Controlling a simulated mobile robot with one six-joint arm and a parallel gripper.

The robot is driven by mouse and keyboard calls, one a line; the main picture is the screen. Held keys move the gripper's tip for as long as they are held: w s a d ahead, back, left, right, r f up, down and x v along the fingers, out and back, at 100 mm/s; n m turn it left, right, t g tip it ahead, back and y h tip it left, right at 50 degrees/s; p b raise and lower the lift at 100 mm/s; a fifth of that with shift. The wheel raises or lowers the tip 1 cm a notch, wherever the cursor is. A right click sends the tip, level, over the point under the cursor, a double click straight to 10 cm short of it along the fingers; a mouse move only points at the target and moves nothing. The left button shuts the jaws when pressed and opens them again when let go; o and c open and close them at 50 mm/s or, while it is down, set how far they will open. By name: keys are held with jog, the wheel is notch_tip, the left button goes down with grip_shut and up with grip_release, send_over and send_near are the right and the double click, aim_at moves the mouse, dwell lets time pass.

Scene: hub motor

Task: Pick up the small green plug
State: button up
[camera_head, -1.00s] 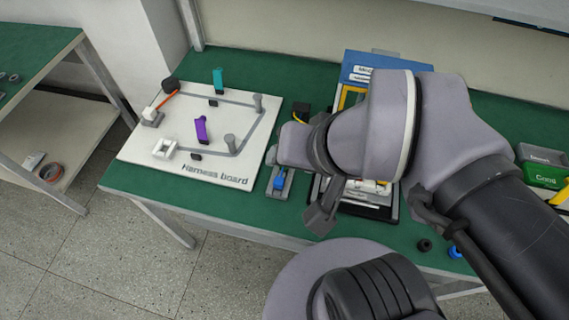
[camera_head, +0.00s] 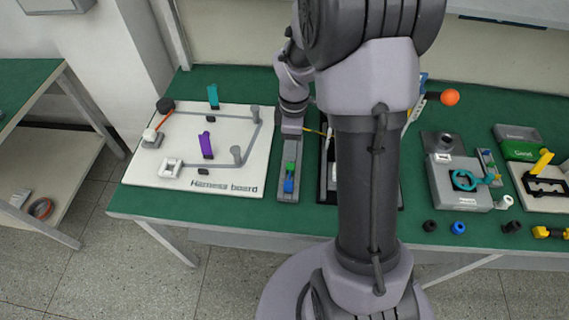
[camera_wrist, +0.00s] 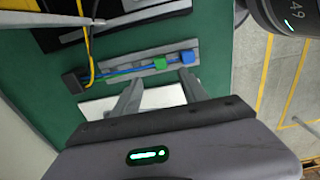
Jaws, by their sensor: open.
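The small green plug (camera_head: 291,168) sits in a narrow grey holder (camera_head: 288,197) to the right of the harness board, just behind a blue plug (camera_head: 289,185). My gripper (camera_wrist: 158,84) is open and empty. In the wrist view the green plug appears a little beyond the fingertips, roughly in line with the gap between them. In the head view my wrist shows behind the plug; the fingertips cannot be made out.
The white harness board (camera_head: 232,187) with pegs and purple and teal clips lies to the left. A black tray (camera_head: 326,190) is close on the right, partly hidden by my arm. A yellow cable (camera_wrist: 90,45) hangs near the holder's left end in the wrist view.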

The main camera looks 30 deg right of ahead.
aim_at(290, 166)
notch_tip(290, 166, down, 10)
jog(key=b, duration=0.4)
jog(key=shift+w+a+f, duration=0.1)
grip_shut()
